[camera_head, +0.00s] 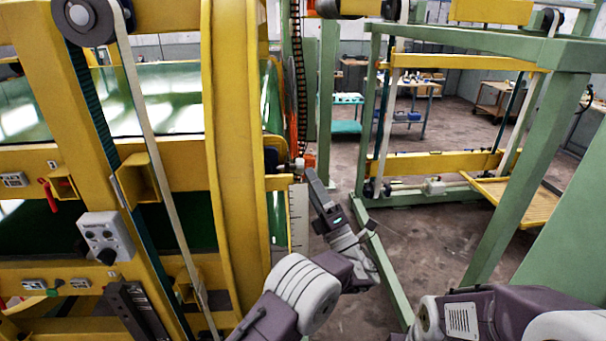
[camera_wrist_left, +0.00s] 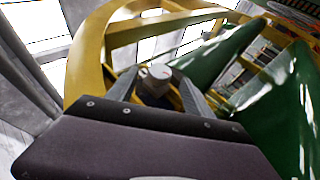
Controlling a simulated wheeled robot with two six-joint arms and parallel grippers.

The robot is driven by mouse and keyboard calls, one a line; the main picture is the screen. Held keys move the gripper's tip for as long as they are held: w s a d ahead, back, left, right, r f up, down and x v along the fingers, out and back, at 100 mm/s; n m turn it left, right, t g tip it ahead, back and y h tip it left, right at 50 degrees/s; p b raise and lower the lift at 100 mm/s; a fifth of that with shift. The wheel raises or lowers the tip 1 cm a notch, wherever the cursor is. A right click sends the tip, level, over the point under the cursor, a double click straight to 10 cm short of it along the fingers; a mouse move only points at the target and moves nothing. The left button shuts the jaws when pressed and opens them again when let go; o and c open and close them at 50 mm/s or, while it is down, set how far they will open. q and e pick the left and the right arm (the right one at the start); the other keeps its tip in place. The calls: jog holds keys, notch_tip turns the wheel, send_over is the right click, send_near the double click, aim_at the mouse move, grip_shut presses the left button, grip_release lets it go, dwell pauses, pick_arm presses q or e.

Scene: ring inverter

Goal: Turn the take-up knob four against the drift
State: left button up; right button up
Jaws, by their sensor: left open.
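The take-up knob (camera_head: 299,163) is a small pale knob on the right side of the yellow ring frame in the head view.
The yellow ring (camera_head: 228,150) stands just left of my left gripper. A white scale strip (camera_head: 299,215) hangs below the knob. A green frame (camera_head: 545,130) stands at the right. A grey control box (camera_head: 106,236) sits at the lower left. Open floor lies behind my left forearm.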

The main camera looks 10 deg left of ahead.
pick_arm(q)
jog(key=v, duration=0.3)
jog(key=shift+s+d+f, duration=0.1)
jog(key=shift+s+d, duration=0.05)
